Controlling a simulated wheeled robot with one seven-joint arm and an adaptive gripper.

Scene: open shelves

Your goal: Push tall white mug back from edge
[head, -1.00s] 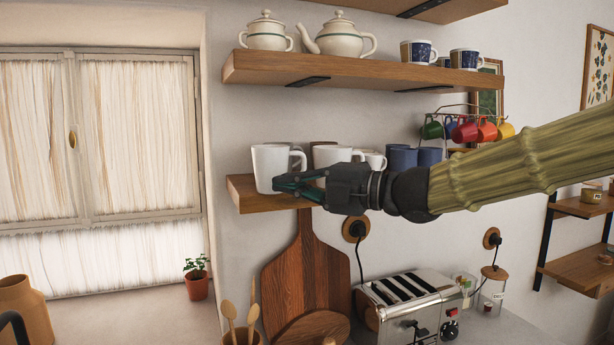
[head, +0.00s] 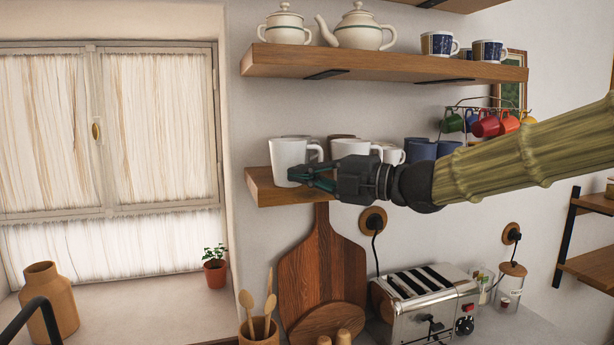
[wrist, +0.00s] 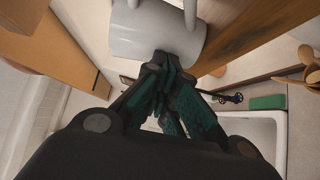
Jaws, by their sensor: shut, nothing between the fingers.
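The tall white mug (head: 285,163) stands upright near the left end of the lower wooden shelf (head: 262,195), close to its front edge. Its handle points right. My gripper (head: 293,175) is in front of the mug's lower part, coming from the right, with dark fingers and green pads. It is shut and empty. In the wrist view the fingertips (wrist: 160,62) are at the white mug's side (wrist: 150,36) and look to be touching it or very close. The fingers hide part of the mug's lower right side in the head view.
Another white mug (head: 345,149) stands to the right, partly behind my gripper, with more mugs behind and blue mugs (head: 420,151) farther right. The upper shelf (head: 380,66) holds teapots and patterned cups. A cutting board (head: 322,260) and toaster (head: 425,305) are below.

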